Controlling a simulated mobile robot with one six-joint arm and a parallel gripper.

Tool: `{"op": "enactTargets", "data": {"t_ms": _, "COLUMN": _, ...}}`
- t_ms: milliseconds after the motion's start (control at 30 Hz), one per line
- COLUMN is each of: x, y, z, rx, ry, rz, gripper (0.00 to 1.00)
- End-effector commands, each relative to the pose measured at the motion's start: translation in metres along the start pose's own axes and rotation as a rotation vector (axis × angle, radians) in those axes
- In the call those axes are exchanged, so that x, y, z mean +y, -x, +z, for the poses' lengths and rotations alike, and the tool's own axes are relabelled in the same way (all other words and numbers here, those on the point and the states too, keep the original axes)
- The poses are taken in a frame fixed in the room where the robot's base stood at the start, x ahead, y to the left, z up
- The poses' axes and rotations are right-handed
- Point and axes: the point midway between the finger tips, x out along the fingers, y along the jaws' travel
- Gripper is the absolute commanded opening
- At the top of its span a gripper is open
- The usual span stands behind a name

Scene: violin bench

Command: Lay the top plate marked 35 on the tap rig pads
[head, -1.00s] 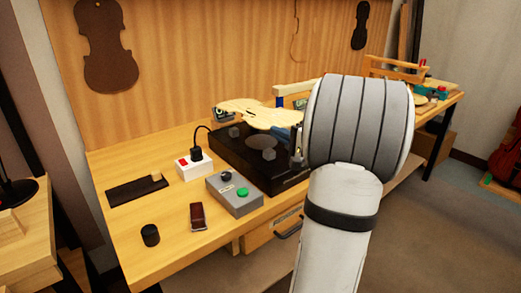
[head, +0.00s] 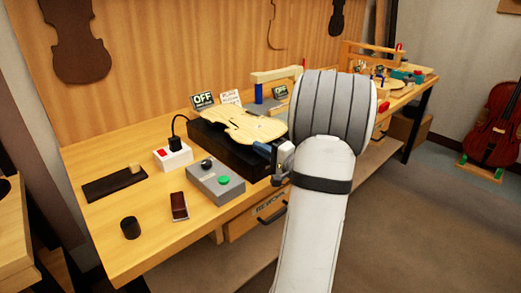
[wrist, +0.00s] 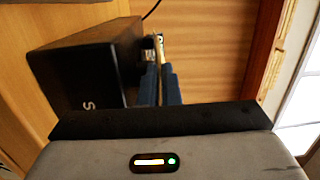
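The pale violin-shaped top plate (head: 250,127) is over the black tap rig (head: 213,142) in the head view, roughly level. It hides the rig's pads, and I cannot tell whether it touches them. No number is readable on it. My gripper (head: 272,150) is at the plate's near right edge. In the wrist view, its blue fingers (wrist: 160,86) are close together around the plate's thin edge (wrist: 158,47), seen edge-on. The rig's dark side (wrist: 88,72) is just left of the fingers there.
A grey box with a green button (head: 216,182), a white switch box (head: 173,155), a brown block (head: 179,206) and a black cylinder (head: 131,228) are left and in front of the rig. Small signs (head: 203,101) stand behind it. A wooden clamp frame (head: 276,75) is behind right.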

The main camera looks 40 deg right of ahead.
Motion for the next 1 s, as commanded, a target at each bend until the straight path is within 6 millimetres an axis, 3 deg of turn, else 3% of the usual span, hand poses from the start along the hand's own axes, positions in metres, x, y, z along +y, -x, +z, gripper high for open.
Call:
{"op": "enactTargets", "data": {"t_ms": 133, "x": 0.002, "y": 0.000, "z": 0.000, "rx": 0.000, "ry": 0.001, "rz": 0.000, "gripper": 0.00}}
{"op": "enactTargets", "data": {"t_ms": 400, "x": 0.000, "y": 0.000, "z": 0.000, "rx": -0.001, "ry": 0.000, "rz": 0.000, "gripper": 0.26}}
{"op": "enactTargets", "data": {"t_ms": 700, "x": -0.001, "y": 0.001, "z": 0.000, "rx": 0.000, "ry": 0.000, "rz": 0.000, "gripper": 0.26}}
{"op": "enactTargets", "data": {"t_ms": 867, "x": 0.000, "y": 0.024, "z": -0.001, "rx": 0.005, "ry": 0.001, "rz": 0.001, "gripper": 0.26}}
{"op": "enactTargets", "data": {"t_ms": 1000, "x": 0.000, "y": 0.055, "z": -0.002, "rx": 0.006, "ry": 0.001, "rz": 0.001, "gripper": 0.26}}
